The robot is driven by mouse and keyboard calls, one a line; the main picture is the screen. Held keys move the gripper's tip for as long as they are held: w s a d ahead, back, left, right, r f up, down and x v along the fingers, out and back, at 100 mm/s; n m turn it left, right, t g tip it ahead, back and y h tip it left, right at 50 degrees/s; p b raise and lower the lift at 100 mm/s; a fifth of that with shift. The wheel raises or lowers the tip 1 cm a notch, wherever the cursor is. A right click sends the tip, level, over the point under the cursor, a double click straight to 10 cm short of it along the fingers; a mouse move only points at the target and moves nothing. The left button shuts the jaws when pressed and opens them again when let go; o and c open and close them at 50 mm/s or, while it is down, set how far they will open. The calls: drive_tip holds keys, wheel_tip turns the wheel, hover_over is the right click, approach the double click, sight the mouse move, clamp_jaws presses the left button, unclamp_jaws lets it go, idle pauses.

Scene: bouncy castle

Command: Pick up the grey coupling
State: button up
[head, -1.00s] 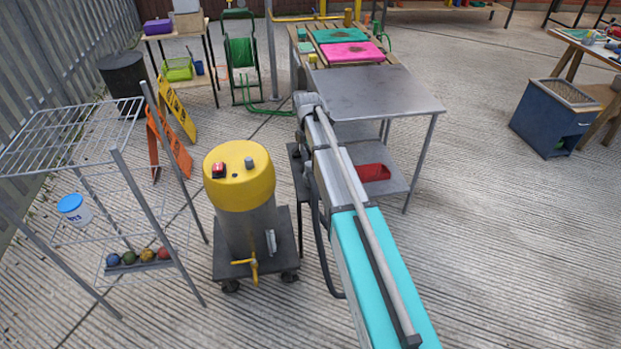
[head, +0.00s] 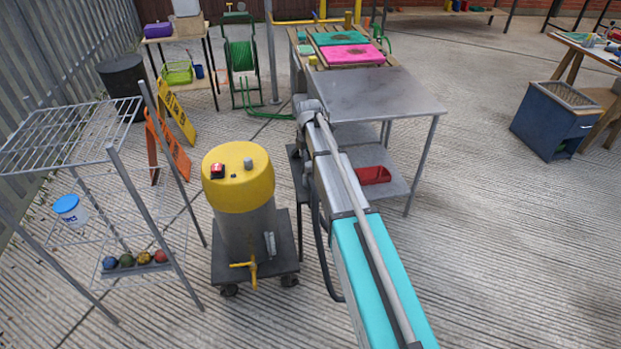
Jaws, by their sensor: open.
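A small grey cylindrical piece (head: 248,162) stands on the yellow top (head: 236,192) of a grey tank, left of my arm in the head view. It looks like the grey coupling, though it is too small to be sure. A small red piece (head: 217,171) sits on the same top, to its left. My arm runs up from the lower right, past the tank's right side. My gripper cannot be made out in this view.
The tank stands on a dark wheeled base (head: 282,250). A wire rack (head: 60,150) is to the left. A steel table (head: 375,95) with a lower shelf holding a red bin (head: 374,175) stands behind my arm. Open ribbed ground lies to the right.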

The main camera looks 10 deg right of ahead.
sight(309, 164)
drive_tip(key=shift+f+b, duration=1.25)
drive_tip(key=shift+f, duration=0.3)
drive_tip(key=c, duration=1.2)
drive_tip(key=shift+o, duration=0.2)
drive_tip(key=shift+r, duration=0.15)
wheel_tip(309, 164, up, 2)
drive_tip(key=p, duration=0.2)
drive_tip(key=shift+r+p, duration=0.2)
drive_tip(key=shift+p, duration=0.15)
drive_tip(key=shift+s+a+r+p, duration=0.15)
drive_tip(key=shift+s+r+p, duration=1.6)
drive_tip(key=shift+s, duration=0.6)
drive_tip(key=shift+s+a+r+p, duration=0.2)
drive_tip(key=shift+s+r+p, duration=1.5)
drive_tip(key=shift+s, duration=0.6)
drive_tip(key=shift+s+a+r+p, duration=0.15)
drive_tip(key=shift+s+r+p, duration=1.6)
drive_tip(key=shift+s, duration=0.6)
